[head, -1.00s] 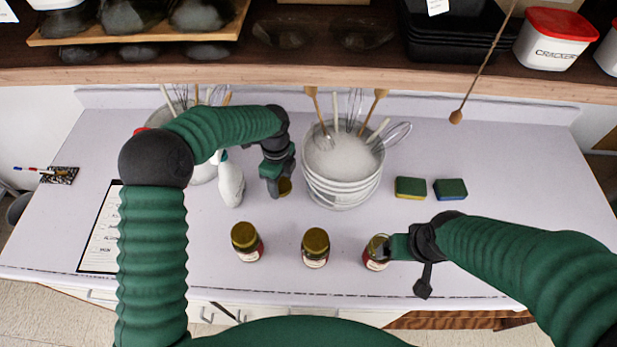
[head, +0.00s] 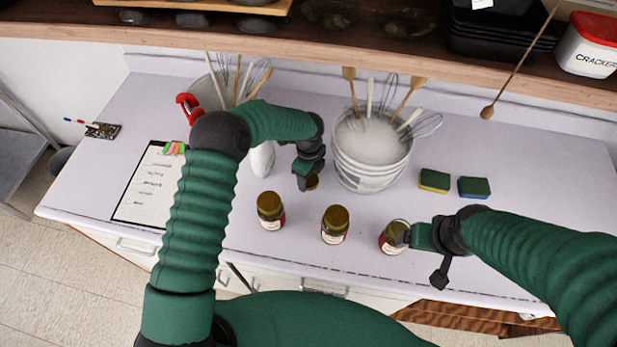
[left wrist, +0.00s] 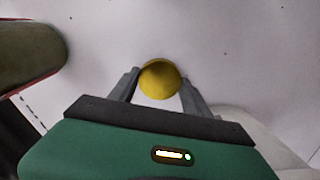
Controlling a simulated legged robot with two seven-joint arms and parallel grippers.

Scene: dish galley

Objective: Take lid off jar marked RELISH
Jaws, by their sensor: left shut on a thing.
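Three jars stand in a row on the counter: a left jar (head: 270,211), a middle jar (head: 335,225) and a right jar (head: 390,240). Their label words are too small to read. The left and middle jars have gold lids; the right jar's top looks paler and lidless. My left gripper (head: 307,183) is shut on a round gold lid (head: 313,183), behind the jars and left of the bucket. The lid shows yellow between the fingers in the left wrist view (left wrist: 159,80). My right gripper (head: 406,236) is at the right jar's upper right side, seemingly closed on it.
A white bucket (head: 360,178) of utensils stands behind the jars. Two sponges (head: 434,181) lie right of it. A white bottle (head: 262,160) is partly hidden by my left arm. A clipboard (head: 145,195) lies at the left. A wooden shelf (head: 330,55) overhangs the back.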

